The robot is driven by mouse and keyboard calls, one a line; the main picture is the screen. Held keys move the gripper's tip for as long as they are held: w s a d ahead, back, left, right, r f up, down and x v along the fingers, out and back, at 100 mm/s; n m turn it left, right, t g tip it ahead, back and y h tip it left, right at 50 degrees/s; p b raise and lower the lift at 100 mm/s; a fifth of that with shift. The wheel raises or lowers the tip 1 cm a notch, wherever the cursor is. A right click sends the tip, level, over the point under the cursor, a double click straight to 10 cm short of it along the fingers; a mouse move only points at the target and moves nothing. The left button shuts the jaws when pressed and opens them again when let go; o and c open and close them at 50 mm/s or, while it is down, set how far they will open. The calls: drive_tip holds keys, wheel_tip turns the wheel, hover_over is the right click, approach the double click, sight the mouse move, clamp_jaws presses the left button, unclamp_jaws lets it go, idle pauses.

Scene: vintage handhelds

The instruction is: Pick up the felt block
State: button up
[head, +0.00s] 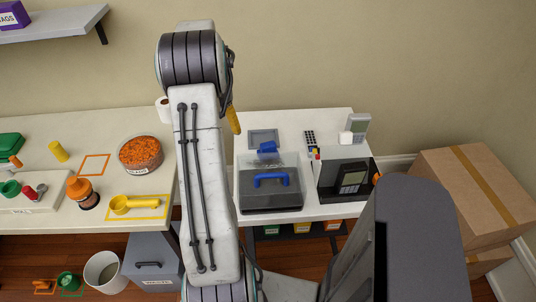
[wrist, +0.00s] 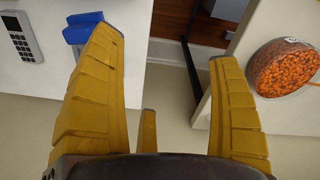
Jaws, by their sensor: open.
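A blue block-like piece (head: 267,147) lies on the right-hand white table behind the smoky case, near a flat grey square; it looks like the felt block, but I cannot be sure of its material. In the wrist view a blue piece (wrist: 80,30) shows at the upper left, partly behind the left finger. My gripper (wrist: 160,45) is open and empty, its yellow fingers wide apart over the gap between the two tables. In the head view only a yellow finger (head: 233,120) shows beside my arm, left of the blue piece.
The smoky case with a blue handle (head: 271,181) stands in front of the blue piece. A bowl of orange bits (head: 141,154) stands on the left table.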

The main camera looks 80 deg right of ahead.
drive_tip(key=m, duration=0.2)
hover_over(268, 151)
drive_tip(key=d, duration=0.2)
drive_tip(key=shift+y, duration=0.4)
drive_tip(key=f, duration=0.9)
drive_tip(key=shift+a+f, duration=0.25)
drive_tip(key=shift+f, duration=0.8)
drive_tip(key=shift+w+f+p, duration=0.15)
drive_tip(key=shift+f+p, duration=0.5)
drive_tip(key=shift+f, duration=2.15)
drive_tip(key=c, duration=1.2)
